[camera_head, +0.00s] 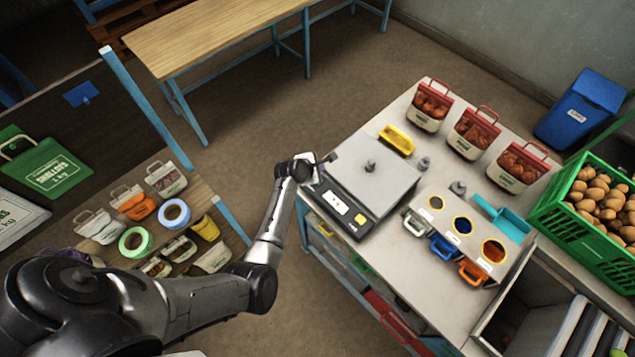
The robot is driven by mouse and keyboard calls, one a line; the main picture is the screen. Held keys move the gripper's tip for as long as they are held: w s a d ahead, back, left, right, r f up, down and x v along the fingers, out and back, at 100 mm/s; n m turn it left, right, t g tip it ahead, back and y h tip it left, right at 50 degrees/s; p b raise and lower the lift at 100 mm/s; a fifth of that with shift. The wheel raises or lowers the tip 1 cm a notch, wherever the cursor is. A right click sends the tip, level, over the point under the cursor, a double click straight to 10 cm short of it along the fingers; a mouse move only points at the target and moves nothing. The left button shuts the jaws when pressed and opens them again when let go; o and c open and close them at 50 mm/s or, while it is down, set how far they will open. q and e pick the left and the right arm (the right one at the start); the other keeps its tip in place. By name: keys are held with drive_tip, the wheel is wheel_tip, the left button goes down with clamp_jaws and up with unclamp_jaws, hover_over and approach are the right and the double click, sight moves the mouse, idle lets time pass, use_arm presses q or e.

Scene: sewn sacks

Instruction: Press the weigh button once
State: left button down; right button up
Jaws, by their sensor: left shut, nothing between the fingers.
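The bench scale (383,190) stands on the grey worktop with a small dark metal weight (370,167) on its flat plate. Its dark front panel carries a pale display (337,202) and a small yellow button (361,219), which is uncovered. My left arm reaches up from the lower left. My left gripper (328,158) is shut and empty at the scale's upper-left edge, apart from the yellow button. Whether its tips touch the scale cannot be told. My right gripper is not in view.
A green crate (564,205) of potatoes is at right.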

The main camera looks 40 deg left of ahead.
use_arm(q)
wheel_tip(320, 180, down, 4)
drive_tip(key=b, duration=0.3)
drive_tip(key=shift+r, duration=0.1)
drive_tip(key=shift+f+b, duration=0.4)
drive_tip(key=shift+f, duration=0.45)
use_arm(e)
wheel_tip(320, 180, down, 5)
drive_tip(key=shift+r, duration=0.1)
use_arm(q)
drive_tip(key=shift+f, duration=0.15)
idle(0.7)
drive_tip(key=shift+f, duration=0.3)
drive_tip(key=shift+f, duration=0.45)
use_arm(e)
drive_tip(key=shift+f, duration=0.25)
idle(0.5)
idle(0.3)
use_arm(q)
drive_tip(key=shift+r+p, duration=0.85)
drive_tip(key=shift+r, duration=0.05)
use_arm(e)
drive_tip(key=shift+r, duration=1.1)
use_arm(q)
drive_tip(key=shift+r, duration=0.1)
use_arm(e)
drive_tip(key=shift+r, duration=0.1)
